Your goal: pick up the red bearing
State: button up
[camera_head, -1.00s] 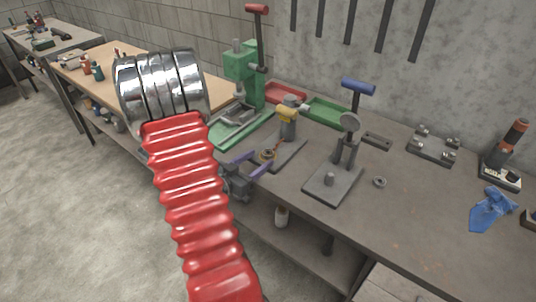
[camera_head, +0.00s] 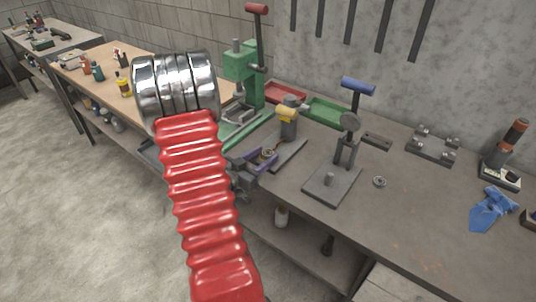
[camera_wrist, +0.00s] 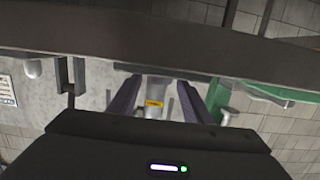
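My gripper (camera_head: 266,157) has two purple fingers, spread apart and with nothing seen between their tips. They hang at the front edge of the bench. In the wrist view the open fingers (camera_wrist: 158,92) point at a grey tool with a yellow label (camera_wrist: 154,104). A small brownish ring (camera_head: 268,152) lies on the bench close by the fingertips, partly covered; I cannot tell if it is red. No clearly red bearing shows.
A yellow-headed press (camera_head: 287,118) stands just beyond my fingers. A blue-handled press (camera_head: 350,125) is to the right, and a green press (camera_head: 243,70) behind. Red (camera_head: 285,92) and green (camera_head: 328,110) trays lie near the wall. The bench's front right is clear.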

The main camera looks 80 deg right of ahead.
jog(key=c, duration=1)
jog(key=shift+r, duration=0.1)
notch_tip(320, 180, up, 10)
dwell(0.4)
dwell(0.5)
